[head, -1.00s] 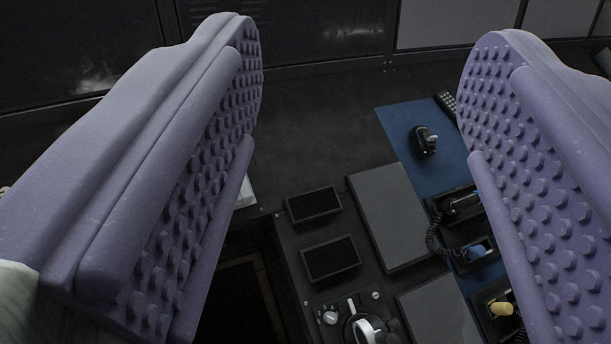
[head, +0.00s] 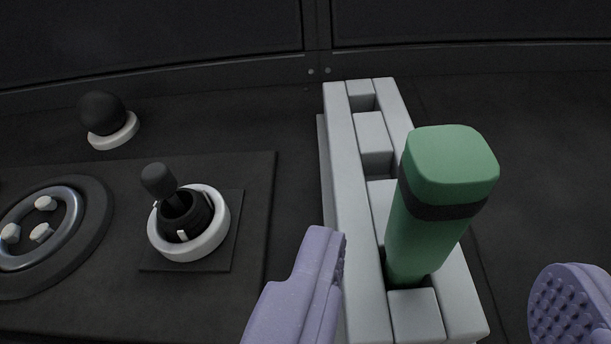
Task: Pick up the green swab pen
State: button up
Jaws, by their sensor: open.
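The green swab pen (head: 425,232) stands upright, leaning slightly, in a slot of a light grey rack (head: 342,180). It has a rounded square green cap and a dark band below the cap. Its lower end is hidden in the slot. My gripper (head: 448,290) is open, with purple studded fingers. The left finger is just left of the rack and the right finger is at the right edge of the picture. The pen stands between the two fingers, apparently touching neither.
Left of the rack is a small joystick (head: 178,205) in a white ring on a dark panel. Further left are a round ringed control (head: 45,225) and a black ball knob (head: 103,113) on a white base. Dark counter (head: 530,150) lies clear to the right.

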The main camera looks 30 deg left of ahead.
aim_at(432, 226)
jog(key=b+x, duration=0.2)
jog(key=x, duration=0.1)
jog(key=b+x, duration=0.1)
jog(key=x, duration=0.2)
jog(key=shift+w+d+f+b, duration=0.1)
jog(key=shift+d+f+b, duration=0.05)
jog(key=shift+f+b, duration=0.25)
jog(key=shift+w, duration=0.45)
jog(key=shift+c, duration=0.2)
jog(key=c, duration=1)
